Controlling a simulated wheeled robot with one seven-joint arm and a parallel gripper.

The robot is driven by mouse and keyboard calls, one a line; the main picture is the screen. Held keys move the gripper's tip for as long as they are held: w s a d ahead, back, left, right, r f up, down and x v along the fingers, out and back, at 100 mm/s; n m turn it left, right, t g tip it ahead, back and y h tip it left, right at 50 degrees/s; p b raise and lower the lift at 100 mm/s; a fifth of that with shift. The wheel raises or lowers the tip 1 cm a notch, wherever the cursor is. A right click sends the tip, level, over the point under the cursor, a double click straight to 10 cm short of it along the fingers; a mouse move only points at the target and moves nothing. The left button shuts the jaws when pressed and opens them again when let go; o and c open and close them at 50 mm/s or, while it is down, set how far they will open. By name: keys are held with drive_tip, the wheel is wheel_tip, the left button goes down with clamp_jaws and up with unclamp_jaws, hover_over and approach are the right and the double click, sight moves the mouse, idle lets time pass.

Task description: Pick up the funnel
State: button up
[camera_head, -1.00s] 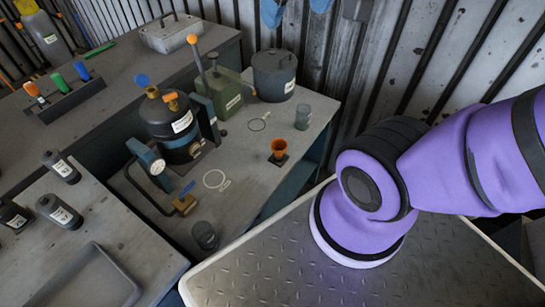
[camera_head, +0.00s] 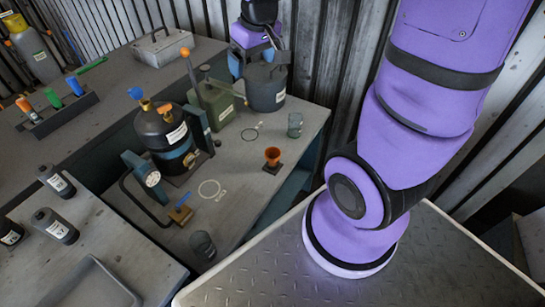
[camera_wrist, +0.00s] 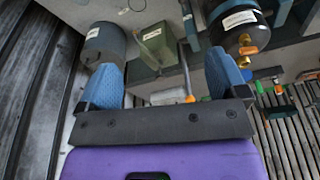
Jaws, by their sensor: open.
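In the head view my wrist end shows at the top, by the wall above the grey drum, well behind the funnel.
A grey drum (camera_head: 267,88), a green can (camera_head: 212,101) with an upright lever, and a dark canister (camera_head: 163,128) stand behind and left of the funnel.

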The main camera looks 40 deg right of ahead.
drive_tip(key=w+d+f+g, duration=0.1)
drive_tip(key=w+d+f, duration=0.1)
drive_tip(key=f, duration=0.5)
drive_tip(key=w+d+f+g, duration=0.1)
drive_tip(key=w+f, duration=0.1)
drive_tip(key=f, duration=0.4)
approach(272, 152)
drive_tip(key=shift+w+a+g, duration=0.2)
drive_tip(key=shift+w+g, duration=0.2)
drive_tip(key=shift+w, duration=0.2)
wheel_tip(272, 152, down, 5)
drive_tip(key=shift+f, duration=0.1)
drive_tip(key=shift+s+d+f, duration=0.1)
drive_tip(key=shift+f, duration=1.2)
drive_tip(key=shift+s+d+f, duration=0.1)
drive_tip(key=shift+f, duration=1.25)
drive_tip(key=c, duration=0.8)
